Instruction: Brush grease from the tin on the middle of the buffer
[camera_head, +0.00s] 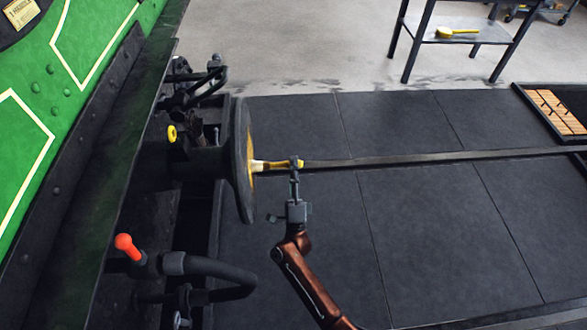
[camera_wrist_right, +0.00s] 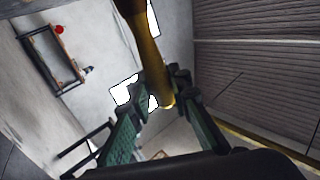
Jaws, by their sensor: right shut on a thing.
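The buffer (camera_head: 242,200) is a dark round disc facing right from the front of the tram in the head view. A yellow patch, which looks like grease, shows on its face around the middle. My right gripper (camera_head: 297,167) is shut on the yellow handle of the brush (camera_head: 283,164), to the right of the buffer. The brush lies about level, with its pale head at the yellow patch and seemingly touching it. In the right wrist view the brush handle (camera_wrist_right: 150,60) runs up from between the fingers. I cannot make out the tin. My left gripper is not in view.
An orange-red handle (camera_head: 125,243) and a black hose (camera_head: 225,272) stick out below the buffer. A yellow knob (camera_head: 171,132) is left of it. A metal stand (camera_head: 475,48) holds a yellow object. A slatted tray (camera_head: 560,108) is at right. The dark floor is mostly clear.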

